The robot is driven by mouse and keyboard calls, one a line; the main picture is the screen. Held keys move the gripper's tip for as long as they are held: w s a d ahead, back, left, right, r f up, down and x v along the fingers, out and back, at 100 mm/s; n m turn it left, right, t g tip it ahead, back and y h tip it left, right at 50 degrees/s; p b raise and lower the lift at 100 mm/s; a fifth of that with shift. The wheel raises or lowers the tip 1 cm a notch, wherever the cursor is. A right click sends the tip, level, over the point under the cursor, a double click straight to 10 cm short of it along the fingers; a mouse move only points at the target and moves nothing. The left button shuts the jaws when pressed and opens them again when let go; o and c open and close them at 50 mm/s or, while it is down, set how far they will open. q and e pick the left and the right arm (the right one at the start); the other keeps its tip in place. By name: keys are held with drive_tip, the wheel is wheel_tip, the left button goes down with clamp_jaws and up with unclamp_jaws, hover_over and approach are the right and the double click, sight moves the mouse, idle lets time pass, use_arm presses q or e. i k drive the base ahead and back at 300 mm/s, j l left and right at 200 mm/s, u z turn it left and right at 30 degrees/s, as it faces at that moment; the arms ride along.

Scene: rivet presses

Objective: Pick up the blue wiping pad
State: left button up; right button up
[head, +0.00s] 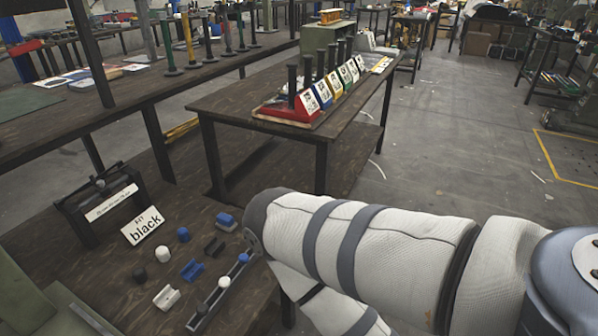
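A small blue block with a paler lower part (227,221) lies on the dark wooden table, just left of the bend of my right arm. It looks most like the blue wiping pad, but it is too small to be sure. A blue slotted piece (192,270) and a blue cylinder (183,234) lie nearer and to its left. My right arm, in a white sleeve, comes in from the right and folds back down at its bend. Neither gripper shows in the view.
Black and white pieces lie around the blue ones. A grey strip (211,301) holds small knobs. A "black" sign (142,226) stands before a dark press frame (74,216). Behind is a table with a red-ended row of labelled stands (289,113). Open floor lies right.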

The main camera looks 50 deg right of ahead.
sight(226, 222)
drive_tip(key=z, duration=0.9)
drive_tip(key=u, duration=1.6)
drive_tip(key=z, duration=1.6)
